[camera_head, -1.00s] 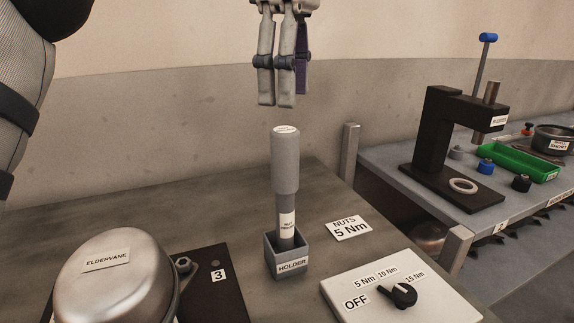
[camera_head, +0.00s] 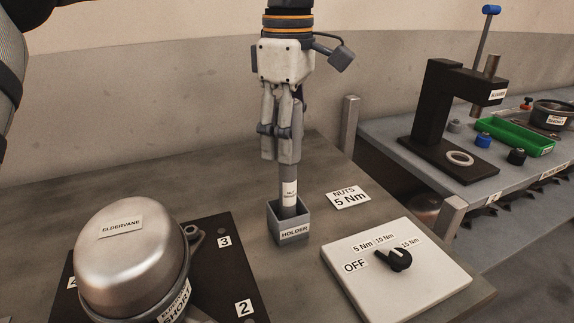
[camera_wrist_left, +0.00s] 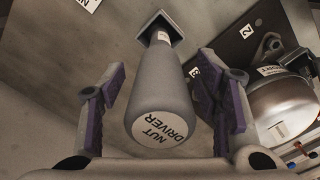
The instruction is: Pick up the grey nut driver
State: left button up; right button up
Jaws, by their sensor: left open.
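The grey nut driver (camera_head: 288,200) stands upright in the square grey holder (camera_head: 292,232) on the bench. In the head view its upper part is hidden behind my left gripper (camera_head: 282,160), which points down over it. In the left wrist view the nut driver (camera_wrist_left: 158,100) shows its labelled top end between the two purple-padded fingers of my left gripper (camera_wrist_left: 162,110). The fingers are open, one on each side of the handle, with a visible gap to it. My right gripper is not in view.
A silver compressor (camera_head: 130,255) on a dark plate (camera_head: 225,262) stands at the lower left. A white torque switch panel (camera_head: 420,285) and a "NUTS 5 Nm" label (camera_head: 348,197) lie right of the holder. A black press (camera_head: 432,125) stands on another table at right.

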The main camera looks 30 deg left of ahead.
pick_arm(q)
grip_shut()
